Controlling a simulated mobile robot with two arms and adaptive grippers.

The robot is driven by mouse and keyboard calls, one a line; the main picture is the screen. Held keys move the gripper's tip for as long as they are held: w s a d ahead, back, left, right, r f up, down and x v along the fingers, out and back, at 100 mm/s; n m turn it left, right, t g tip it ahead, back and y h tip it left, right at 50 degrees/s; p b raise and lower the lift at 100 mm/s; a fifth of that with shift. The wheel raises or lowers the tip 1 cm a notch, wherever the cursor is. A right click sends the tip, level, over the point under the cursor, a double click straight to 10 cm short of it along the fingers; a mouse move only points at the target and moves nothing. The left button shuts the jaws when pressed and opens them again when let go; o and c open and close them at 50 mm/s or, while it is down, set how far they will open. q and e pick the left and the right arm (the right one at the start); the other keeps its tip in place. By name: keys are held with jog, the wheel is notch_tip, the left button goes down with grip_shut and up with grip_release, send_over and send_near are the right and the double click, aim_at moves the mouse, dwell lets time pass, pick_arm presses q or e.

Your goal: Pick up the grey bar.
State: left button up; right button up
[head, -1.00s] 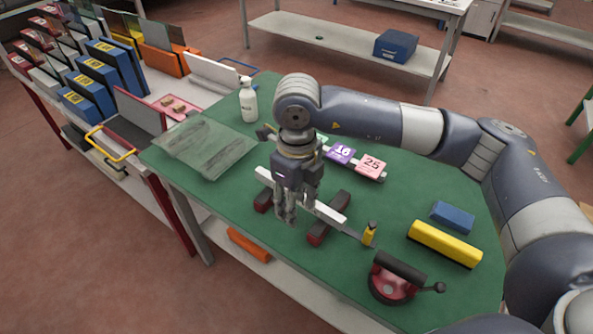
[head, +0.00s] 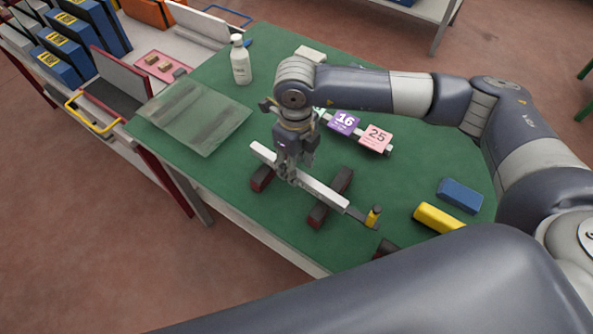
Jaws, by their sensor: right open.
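The grey bar (head: 325,194) is long and pale. It lies across two dark red and black blocks (head: 261,180) (head: 318,215) on the green table top (head: 230,195). My right gripper (head: 291,177) points down at the bar, left of its middle, between the two blocks. Its fingers are open and look to be at the bar, one in front of it; I cannot tell whether they touch it. The gripper hides a short stretch of the bar. A thin tool with a yellow handle (head: 373,217) lies at the bar's right end. My left gripper is not in view.
A glass sheet (head: 195,115) and a white bottle (head: 241,62) are at left. A rail with cards 16 (head: 343,122) and 25 (head: 376,137) is behind the gripper. Blue (head: 460,195) and yellow (head: 438,218) blocks lie at right. A large arm link of mine covers the front.

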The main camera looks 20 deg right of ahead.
notch_tip(320, 180, down, 2)
jog(key=shift+s+f+p, duration=0.15)
jog(key=shift+p, duration=0.15)
jog(key=shift+f, duration=0.5)
jog(key=shift+c, duration=0.3)
grip_shut()
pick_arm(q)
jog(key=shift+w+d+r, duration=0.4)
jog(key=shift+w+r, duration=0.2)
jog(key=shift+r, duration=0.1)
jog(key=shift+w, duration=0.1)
